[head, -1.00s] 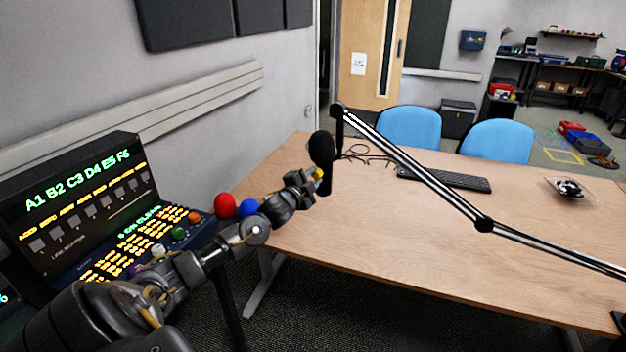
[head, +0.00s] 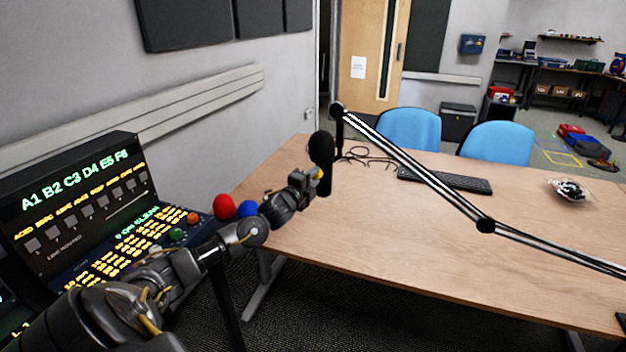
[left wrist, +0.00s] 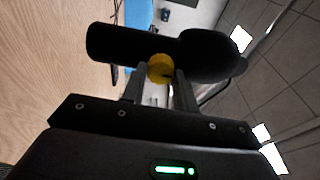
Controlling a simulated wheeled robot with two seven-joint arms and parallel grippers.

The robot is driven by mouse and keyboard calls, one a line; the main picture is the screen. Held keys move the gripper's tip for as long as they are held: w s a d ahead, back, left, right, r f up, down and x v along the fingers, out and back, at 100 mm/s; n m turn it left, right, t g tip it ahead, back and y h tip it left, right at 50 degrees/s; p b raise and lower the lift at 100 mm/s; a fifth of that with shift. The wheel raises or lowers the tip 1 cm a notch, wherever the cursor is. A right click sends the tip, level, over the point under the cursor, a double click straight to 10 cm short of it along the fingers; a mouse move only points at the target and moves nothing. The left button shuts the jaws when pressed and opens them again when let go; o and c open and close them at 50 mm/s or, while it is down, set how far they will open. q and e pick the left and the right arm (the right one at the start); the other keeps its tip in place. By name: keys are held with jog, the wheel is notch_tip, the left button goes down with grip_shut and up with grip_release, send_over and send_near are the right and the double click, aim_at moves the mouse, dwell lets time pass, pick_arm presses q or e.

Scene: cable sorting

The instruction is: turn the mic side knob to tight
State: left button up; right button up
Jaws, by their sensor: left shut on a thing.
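The black microphone (head: 322,150) with a round foam head hangs from the end of a boom arm (head: 420,172) over the far left part of the table. It also shows in the left wrist view (left wrist: 125,43), lying across the picture. The yellow side knob (left wrist: 160,68) sits on its body, and a small part of it shows in the head view (head: 320,174). My left gripper (head: 312,180) is at the microphone's side. In the left wrist view its two fingers (left wrist: 160,88) are shut on the yellow knob, one on each side. My right gripper is not in view.
The wooden table (head: 400,260) is mostly clear. A keyboard (head: 445,179) and a cable (head: 368,157) lie at its back. A lit console (head: 80,195) stands at the left under my left arm. Red (head: 224,206) and blue balls (head: 247,209) show beside my forearm.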

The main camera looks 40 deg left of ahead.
pick_arm(q)
jog(key=o, duration=1)
jog(key=shift+c, duration=0.2)
jog(key=shift+s, duration=0.1)
jog(key=shift+s+f, duration=0.15)
jog(key=shift+s, duration=0.15)
jog(key=s+d+b, duration=0.1)
jog(key=s+b, duration=0.1)
jog(key=s, duration=0.8)
jog(key=shift+d, duration=0.35)
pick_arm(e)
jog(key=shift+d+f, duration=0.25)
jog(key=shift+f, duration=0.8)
pick_arm(q)
jog(key=shift+w, duration=0.1)
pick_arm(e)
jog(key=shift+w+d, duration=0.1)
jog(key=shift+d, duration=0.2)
